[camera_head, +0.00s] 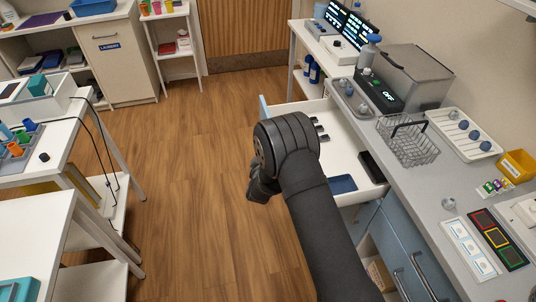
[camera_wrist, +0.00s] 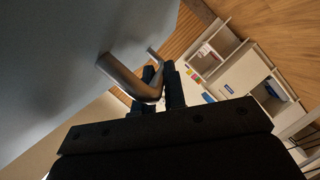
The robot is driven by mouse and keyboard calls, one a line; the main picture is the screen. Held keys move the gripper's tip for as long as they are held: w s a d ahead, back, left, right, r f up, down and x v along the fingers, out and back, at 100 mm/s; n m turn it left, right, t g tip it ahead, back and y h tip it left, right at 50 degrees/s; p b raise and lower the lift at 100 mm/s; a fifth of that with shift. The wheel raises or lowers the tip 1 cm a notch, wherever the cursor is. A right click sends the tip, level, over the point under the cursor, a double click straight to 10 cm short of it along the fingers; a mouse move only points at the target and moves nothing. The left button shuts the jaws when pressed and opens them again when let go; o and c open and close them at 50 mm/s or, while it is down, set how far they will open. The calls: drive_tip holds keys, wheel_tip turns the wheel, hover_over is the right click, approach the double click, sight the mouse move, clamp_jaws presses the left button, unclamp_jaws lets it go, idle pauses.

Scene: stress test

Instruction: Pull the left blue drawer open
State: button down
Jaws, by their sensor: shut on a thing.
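The left blue drawer (camera_head: 343,150) stands pulled out from under the counter, with its white inside showing. A strip of its blue front (camera_head: 264,106) shows beside my arm; the rest is hidden. In the wrist view the blue-grey drawer front (camera_wrist: 60,60) fills the left side, with its metal bar handle (camera_wrist: 122,77). My gripper (camera_wrist: 166,84) is shut on the handle, its dark fingers around the bar. In the head view my arm hides the handle and most of the gripper.
Inside the drawer are small dark items (camera_head: 320,131), a black box (camera_head: 372,167) and a blue tray (camera_head: 342,184). Other blue drawers (camera_head: 402,255) are shut at the right. The counter holds a wire basket (camera_head: 408,140). The wooden floor (camera_head: 190,190) left of my arm is clear.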

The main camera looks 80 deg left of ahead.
drive_tip(key=shift+r, duration=0.1)
drive_tip(key=c, duration=1.5)
unclamp_jaws()
drive_tip(key=v, duration=1.7)
drive_tip(key=shift+s+d, duration=0.1)
drive_tip(key=x, duration=1.7)
